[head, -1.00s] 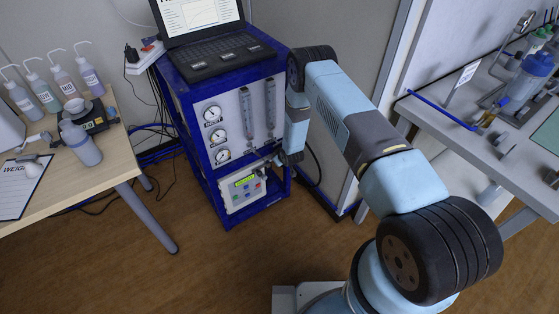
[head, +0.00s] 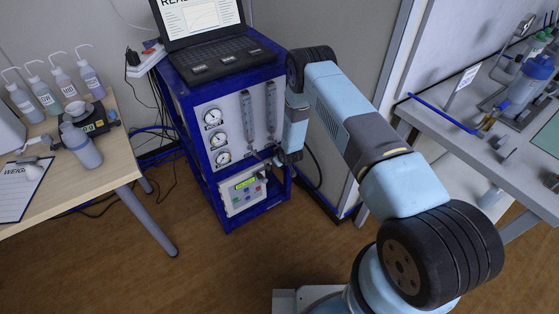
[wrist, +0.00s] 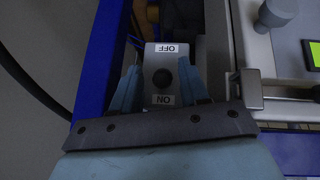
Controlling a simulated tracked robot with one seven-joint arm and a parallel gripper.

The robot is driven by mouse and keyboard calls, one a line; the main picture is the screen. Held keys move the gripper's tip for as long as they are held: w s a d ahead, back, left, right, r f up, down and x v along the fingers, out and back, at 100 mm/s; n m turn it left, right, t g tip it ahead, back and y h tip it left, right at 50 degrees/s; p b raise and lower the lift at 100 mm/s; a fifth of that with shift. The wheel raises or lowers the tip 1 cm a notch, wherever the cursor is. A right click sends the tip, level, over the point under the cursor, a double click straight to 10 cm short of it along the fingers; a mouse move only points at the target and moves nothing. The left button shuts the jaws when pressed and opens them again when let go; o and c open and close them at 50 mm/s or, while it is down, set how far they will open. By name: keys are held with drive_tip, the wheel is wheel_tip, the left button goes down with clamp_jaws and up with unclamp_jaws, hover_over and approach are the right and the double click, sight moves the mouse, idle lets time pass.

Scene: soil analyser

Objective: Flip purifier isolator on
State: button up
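The purifier isolator (wrist: 155,62) is a small grey plate in the wrist view, with an upside-down OFF label at the top and an upside-down ON label at the bottom. In the head view the isolator is hidden by my arm at the right side of the blue-framed purifier rack (head: 223,187).
A control box with a green display (head: 245,183) sits low in the rack, beside the isolator. Gauges (head: 217,137) and flow tubes (head: 248,118) are above it, and a laptop (head: 215,60) is on top. A wooden table (head: 110,165) stands left, a grey bench (head: 465,150) right.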

drive_tip(key=shift+s, duration=0.15)
drive_tip(key=shift+s+d+r, duration=0.1)
drive_tip(key=shift+s+r, duration=0.05)
drive_tip(key=shift+r, duration=0.1)
drive_tip(key=s+d+r, duration=0.1)
drive_tip(key=s+d, duration=0.1)
drive_tip(key=s, duration=0.4)
drive_tip(key=s+d, duration=0.3)
drive_tip(key=s, duration=0.3)
drive_tip(key=shift+d+r, duration=0.3)
drive_tip(key=shift+r, duration=0.05)
